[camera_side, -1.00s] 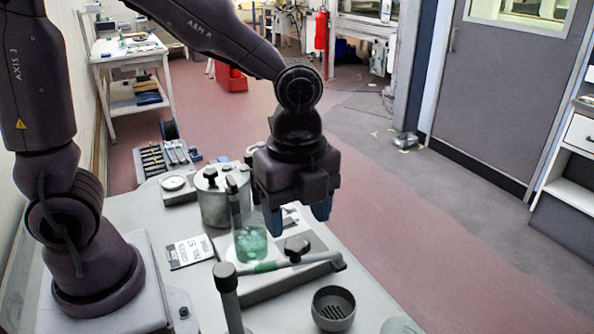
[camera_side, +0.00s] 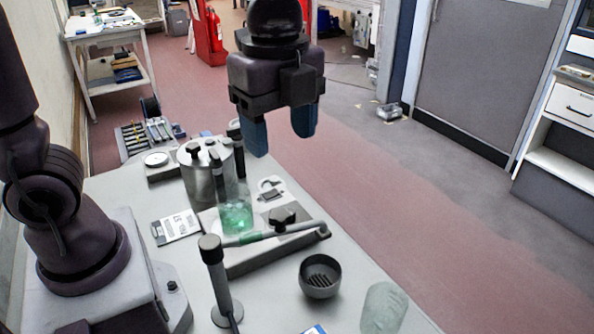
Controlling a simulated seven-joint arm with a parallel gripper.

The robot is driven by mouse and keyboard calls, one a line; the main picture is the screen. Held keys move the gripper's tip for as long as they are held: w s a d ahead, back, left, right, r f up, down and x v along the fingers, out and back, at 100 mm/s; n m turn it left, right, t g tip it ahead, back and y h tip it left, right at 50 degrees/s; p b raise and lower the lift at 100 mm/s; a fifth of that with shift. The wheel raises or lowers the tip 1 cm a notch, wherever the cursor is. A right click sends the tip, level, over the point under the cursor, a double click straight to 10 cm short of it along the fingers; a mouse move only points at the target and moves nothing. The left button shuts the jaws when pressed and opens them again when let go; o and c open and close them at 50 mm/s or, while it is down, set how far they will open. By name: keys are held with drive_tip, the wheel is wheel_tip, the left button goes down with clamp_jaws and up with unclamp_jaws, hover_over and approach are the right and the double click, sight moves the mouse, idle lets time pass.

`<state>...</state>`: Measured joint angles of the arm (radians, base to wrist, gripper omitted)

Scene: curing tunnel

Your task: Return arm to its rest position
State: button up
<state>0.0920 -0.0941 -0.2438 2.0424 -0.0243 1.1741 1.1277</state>
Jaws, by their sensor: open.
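My gripper (camera_side: 278,133) hangs above the far right edge of the grey table (camera_side: 352,258), pointing down. Its two blue fingers are spread apart with nothing between them. It is clear of the things on the table. My arm's base stands at the left of the view, and the upper part of the arm is cut off by the top edge.
Below the gripper stand a clear vessel with green liquid (camera_side: 237,216) and a metal pot (camera_side: 201,172). Open floor lies right of the table.

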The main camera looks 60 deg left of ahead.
drive_tip(key=s+a+r+n+t, duration=0.1)
drive_tip(key=s+a+n+t, duration=0.4)
drive_tip(key=a+n, duration=0.5)
drive_tip(key=s+n, duration=0.2)
drive_tip(key=n, duration=0.4)
drive_tip(key=shift+s+r+n, duration=0.3)
drive_tip(key=shift+s+r, duration=0.05)
drive_tip(key=shift+s, duration=0.05)
